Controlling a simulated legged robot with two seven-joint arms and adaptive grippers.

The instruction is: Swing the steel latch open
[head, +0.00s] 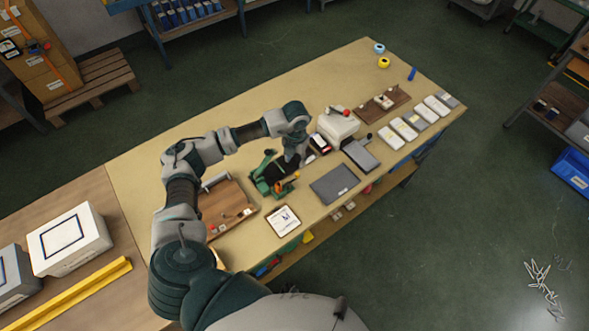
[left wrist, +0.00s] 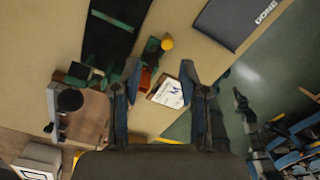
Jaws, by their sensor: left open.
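My left gripper (head: 300,158) is over the table just right of a green fixture (head: 268,178) that has an orange part on it. In the left wrist view its two fingers (left wrist: 160,76) are apart, with nothing between them but the fixture's front parts and a clipboard beyond. The green fixture (left wrist: 112,35) also shows there, with a yellow knob (left wrist: 167,43). A wooden board (head: 228,208) with small parts lies left of the fixture; a grey metal piece (head: 215,180) sits at its far edge. I cannot make out the steel latch for certain. My right gripper is not in view.
A clipboard (head: 283,220) lies in front of the fixture. A dark grey tray (head: 335,184), marked "DONE" in the left wrist view (left wrist: 235,22), lies to the right. A white machine with a red knob (head: 338,123) stands behind.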

